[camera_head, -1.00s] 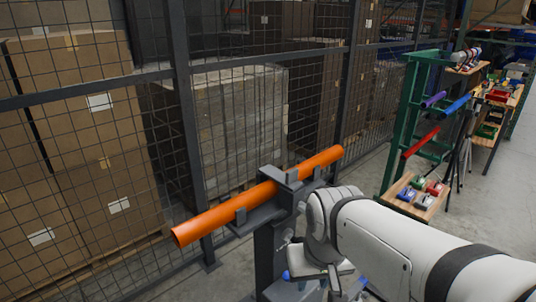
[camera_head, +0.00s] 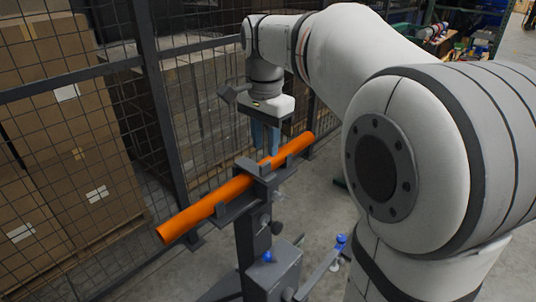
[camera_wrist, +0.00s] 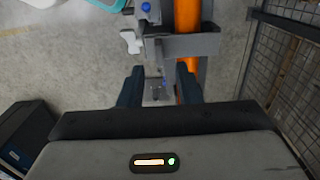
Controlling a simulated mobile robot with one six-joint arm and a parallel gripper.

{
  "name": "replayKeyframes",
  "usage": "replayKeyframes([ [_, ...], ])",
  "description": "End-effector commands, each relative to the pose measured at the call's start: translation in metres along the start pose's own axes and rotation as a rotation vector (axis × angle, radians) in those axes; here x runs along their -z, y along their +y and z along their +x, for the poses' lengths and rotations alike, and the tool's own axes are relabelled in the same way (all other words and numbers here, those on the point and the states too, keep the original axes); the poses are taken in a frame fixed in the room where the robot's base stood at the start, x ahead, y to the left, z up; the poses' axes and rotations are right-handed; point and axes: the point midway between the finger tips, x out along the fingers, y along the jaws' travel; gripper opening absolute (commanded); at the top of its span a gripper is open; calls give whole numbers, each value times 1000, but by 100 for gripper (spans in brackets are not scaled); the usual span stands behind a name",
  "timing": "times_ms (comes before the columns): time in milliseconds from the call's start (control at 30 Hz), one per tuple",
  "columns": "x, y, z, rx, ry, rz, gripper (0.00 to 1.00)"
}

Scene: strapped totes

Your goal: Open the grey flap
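An orange tube (camera_head: 215,204) lies in a dark grey cradle on a stand (camera_head: 255,235). The grey flap (camera_head: 254,168) lies across the tube near its middle, with a small upright tab beside it. The wrist view shows the flap (camera_wrist: 190,45) crossing the tube (camera_wrist: 187,15) ahead of my fingers. My gripper (camera_head: 266,140) hangs pointing down, above and behind the flap in the head view. In the wrist view my gripper (camera_wrist: 158,84) has its two dark blue fingers well apart, with nothing held between them. I see no contact with the flap.
A dark mesh fence (camera_head: 160,110) runs close behind the tube, with stacked cartons (camera_head: 60,150) beyond it. Blue-topped knobs (camera_head: 341,239) sit low on the stand. A dark box (camera_wrist: 22,130) stands at the lower left in the wrist view.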

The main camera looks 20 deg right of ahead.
Motion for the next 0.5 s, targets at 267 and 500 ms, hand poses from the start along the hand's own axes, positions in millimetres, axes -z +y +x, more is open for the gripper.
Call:
replayKeyframes([
  [267, -1, 0, 42, 0, 0, -3, 31],
  [500, -1, 0, 52, 2, 1, -5, 31],
])
